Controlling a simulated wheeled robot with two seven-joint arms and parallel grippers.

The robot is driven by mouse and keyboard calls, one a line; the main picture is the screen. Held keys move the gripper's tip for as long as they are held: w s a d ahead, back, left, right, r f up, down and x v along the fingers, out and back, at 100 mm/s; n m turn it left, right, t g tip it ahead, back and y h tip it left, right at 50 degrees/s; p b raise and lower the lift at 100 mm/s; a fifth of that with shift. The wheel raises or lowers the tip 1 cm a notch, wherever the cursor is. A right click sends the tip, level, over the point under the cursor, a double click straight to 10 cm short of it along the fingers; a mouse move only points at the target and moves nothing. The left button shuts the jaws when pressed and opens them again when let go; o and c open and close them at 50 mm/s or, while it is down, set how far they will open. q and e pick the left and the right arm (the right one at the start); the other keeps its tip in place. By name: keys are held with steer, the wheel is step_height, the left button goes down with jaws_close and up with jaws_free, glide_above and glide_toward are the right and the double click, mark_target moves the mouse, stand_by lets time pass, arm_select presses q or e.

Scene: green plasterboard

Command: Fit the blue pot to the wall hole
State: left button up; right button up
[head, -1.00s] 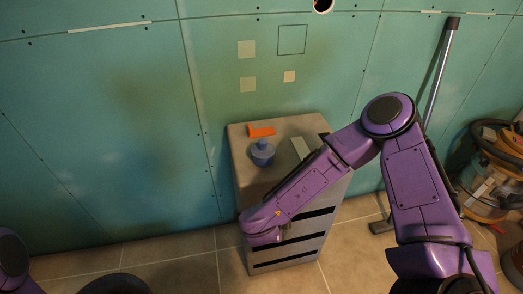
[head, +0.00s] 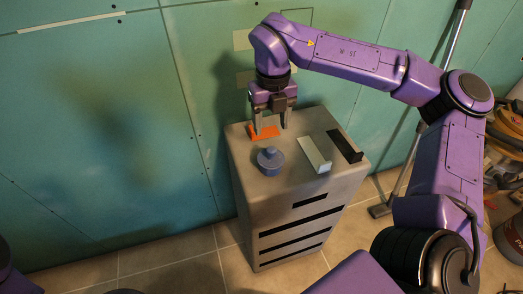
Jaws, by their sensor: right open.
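The blue pot (head: 270,160) stands upright on top of the grey cabinet (head: 246,186), left of its middle. It is a short round body with a small knob on top. My right gripper (head: 270,126) points down behind the pot, at an orange piece (head: 265,132) near the cabinet's back edge. Its two fingers are apart with nothing held between them; I cannot tell whether they touch the orange piece. The round wall hole is not in view now. My left gripper is not in view.
A light grey bracket (head: 315,152) and a black bracket (head: 345,147) lie on the cabinet's right side. Green plasterboard (head: 90,120) rises behind. A metal pole (head: 410,150) leans at the right, near a vacuum cleaner (head: 508,130). Tiled floor is clear at left.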

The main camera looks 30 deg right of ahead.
mark_target(272, 149)
steer(key=f, duration=0.6)
steer(key=f+p, duration=0.1)
steer(key=f, duration=0.3)
steer(key=shift+s+d, duration=0.15)
steer(key=shift+s, duration=0.1)
jaws_close()
